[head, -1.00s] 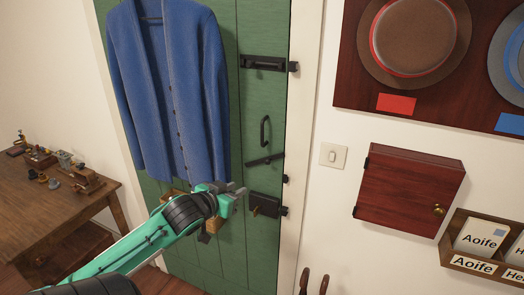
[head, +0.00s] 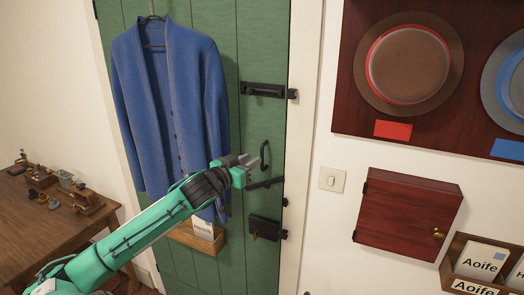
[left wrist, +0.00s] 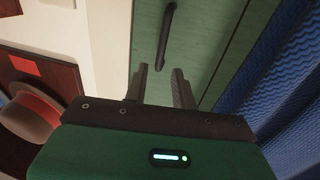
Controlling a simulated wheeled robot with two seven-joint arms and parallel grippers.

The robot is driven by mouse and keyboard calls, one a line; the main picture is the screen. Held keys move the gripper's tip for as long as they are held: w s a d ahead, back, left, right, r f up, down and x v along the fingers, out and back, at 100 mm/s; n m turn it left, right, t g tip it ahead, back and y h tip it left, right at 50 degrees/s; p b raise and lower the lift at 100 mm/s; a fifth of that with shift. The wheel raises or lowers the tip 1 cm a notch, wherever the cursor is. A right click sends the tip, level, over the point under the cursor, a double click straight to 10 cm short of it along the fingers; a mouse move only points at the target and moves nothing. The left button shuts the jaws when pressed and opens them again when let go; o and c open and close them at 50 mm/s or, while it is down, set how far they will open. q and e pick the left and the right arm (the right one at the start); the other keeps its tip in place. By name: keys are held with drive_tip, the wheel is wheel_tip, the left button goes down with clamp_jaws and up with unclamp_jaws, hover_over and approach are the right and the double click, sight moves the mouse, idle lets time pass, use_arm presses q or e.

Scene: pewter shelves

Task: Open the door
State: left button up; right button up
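The green door (head: 264,40) looks shut in its white frame. A black pull handle (head: 264,155) is on its right side. A black bolt (head: 262,90) sits above it. A black latch bar (head: 265,183) below slants up to the right, its end above a small catch on the frame. A black lock box (head: 265,226) with a brass-coloured piece is lower. My left gripper (head: 256,160) is beside the handle, at its left in the head view. In the left wrist view its fingers (left wrist: 163,84) are apart and empty, with the handle (left wrist: 165,37) beyond them. My right gripper is not in view.
A blue cardigan (head: 165,100) hangs on the door, with a wooden letter holder (head: 205,243) below, close to my left arm. A small red cabinet (head: 405,213), light switch (head: 331,179) and hat board (head: 350,110) are right. A wooden table (head: 50,220) stands left.

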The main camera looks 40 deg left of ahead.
sight(262, 170)
use_arm(q)
drive_tip(key=shift+w+a+p, duration=0.2)
drive_tip(key=shift+w+p, duration=0.35)
drive_tip(key=shift+w, duration=1.15)
drive_tip(key=shift+w+a+p, duration=0.15)
drive_tip(key=shift+w+p, duration=0.4)
drive_tip(key=shift+w, duration=1.15)
clamp_jaws()
